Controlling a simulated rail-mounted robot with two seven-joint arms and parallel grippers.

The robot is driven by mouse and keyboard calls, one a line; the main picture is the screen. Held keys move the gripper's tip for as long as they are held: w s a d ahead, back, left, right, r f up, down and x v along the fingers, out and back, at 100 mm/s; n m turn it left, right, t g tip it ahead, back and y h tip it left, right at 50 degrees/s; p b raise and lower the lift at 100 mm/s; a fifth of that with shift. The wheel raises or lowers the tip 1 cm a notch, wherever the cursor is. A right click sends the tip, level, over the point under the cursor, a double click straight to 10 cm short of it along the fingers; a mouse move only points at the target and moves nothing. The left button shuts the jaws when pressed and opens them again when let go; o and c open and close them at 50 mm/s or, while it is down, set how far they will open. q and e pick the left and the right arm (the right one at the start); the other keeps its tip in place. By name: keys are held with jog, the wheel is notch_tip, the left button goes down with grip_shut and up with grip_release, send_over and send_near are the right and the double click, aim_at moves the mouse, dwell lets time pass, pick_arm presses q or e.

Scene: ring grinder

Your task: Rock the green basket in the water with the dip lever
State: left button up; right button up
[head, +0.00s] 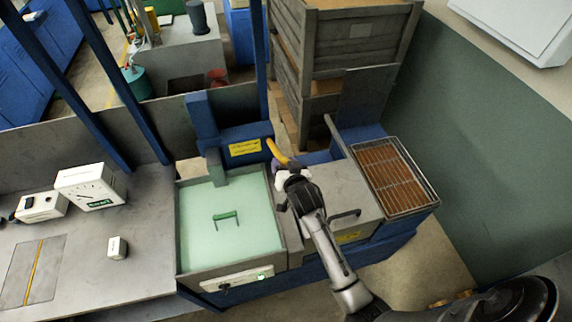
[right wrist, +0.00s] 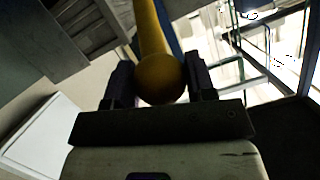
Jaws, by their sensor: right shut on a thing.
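The yellow dip lever (head: 277,151) rises beside the blue housing at the back right of the water tank (head: 186,240). My right gripper (head: 284,167) is shut on its end. In the right wrist view the lever's rounded yellow knob (right wrist: 161,79) sits between the two fingers (right wrist: 160,85). A green handle (head: 226,216) shows in the middle of the pale green water; I cannot make out the rest of the basket. My left gripper is not in view.
A grey lidded box (head: 335,195) with a dark handle stands right of the tank, under my right arm. Beyond it is a wire-topped tray (head: 393,176). White instruments (head: 90,186) stand on the left bench. Wooden crates (head: 345,40) are stacked behind.

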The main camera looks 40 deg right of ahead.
jog(key=shift+w+d+r+g+p, duration=0.25)
jog(key=shift+w+r+p, duration=0.2)
jog(key=shift+r+p, duration=0.35)
jog(key=shift+w+d+r+g+p, duration=0.25)
jog(key=shift+w+r+p, duration=0.15)
jog(key=shift+r+p, duration=0.35)
jog(key=shift+f+y, duration=0.2)
jog(key=shift+y, duration=0.1)
jog(key=o, duration=1.1)
jog(key=shift+w+r, duration=0.15)
jog(key=shift+o, duration=0.7)
